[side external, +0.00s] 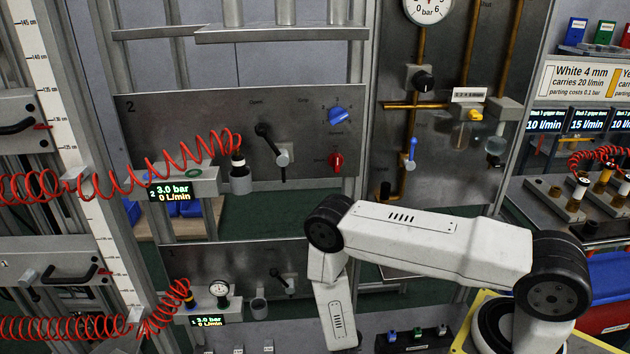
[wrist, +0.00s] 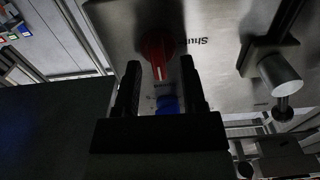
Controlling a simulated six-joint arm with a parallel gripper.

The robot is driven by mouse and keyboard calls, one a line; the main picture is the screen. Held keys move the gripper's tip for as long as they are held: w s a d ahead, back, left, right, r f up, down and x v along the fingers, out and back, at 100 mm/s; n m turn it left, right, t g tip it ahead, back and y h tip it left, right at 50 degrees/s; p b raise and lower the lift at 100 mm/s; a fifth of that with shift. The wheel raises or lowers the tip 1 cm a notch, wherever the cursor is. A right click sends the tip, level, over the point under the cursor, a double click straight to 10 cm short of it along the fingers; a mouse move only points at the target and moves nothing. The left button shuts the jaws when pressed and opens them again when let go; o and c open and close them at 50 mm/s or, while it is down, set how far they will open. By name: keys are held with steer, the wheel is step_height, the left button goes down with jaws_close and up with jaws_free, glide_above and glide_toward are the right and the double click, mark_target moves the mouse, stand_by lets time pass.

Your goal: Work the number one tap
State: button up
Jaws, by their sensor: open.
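The lower panel marked 1 (side external: 230,262) carries a black-handled tap lever (side external: 281,280) at its right, next to a pale fitting. In the wrist view my gripper (wrist: 160,63) is open, with its two dark fingers apart. A red knob (wrist: 157,55) shows between the fingertips, on a metal panel with the word "Shut" beside it. I cannot tell whether the fingers touch the knob. A blue knob (wrist: 167,104) shows nearer the palm, partly hidden. In the side view my arm hides the right part of the lower panel, and my fingers are not seen.
The upper panel marked 2 (side external: 200,125) has its own lever (side external: 270,140), blue knob (side external: 339,116) and red knob (side external: 335,161). Red coiled hoses (side external: 110,185) hang at left. In the wrist view a metal cylinder with a dark end (wrist: 280,72) juts out right of the fingers.

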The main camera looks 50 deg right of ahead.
steer(key=shift+w+d, duration=0.25)
jaws_close()
steer(key=shift+n, duration=0.4)
steer(key=n, duration=1.1)
steer(key=f+n, duration=0.1)
steer(key=n, duration=0.5)
steer(key=shift+w+a+f, duration=0.1)
steer(key=shift+w+a, duration=0.2)
steer(key=shift+a, duration=0.1)
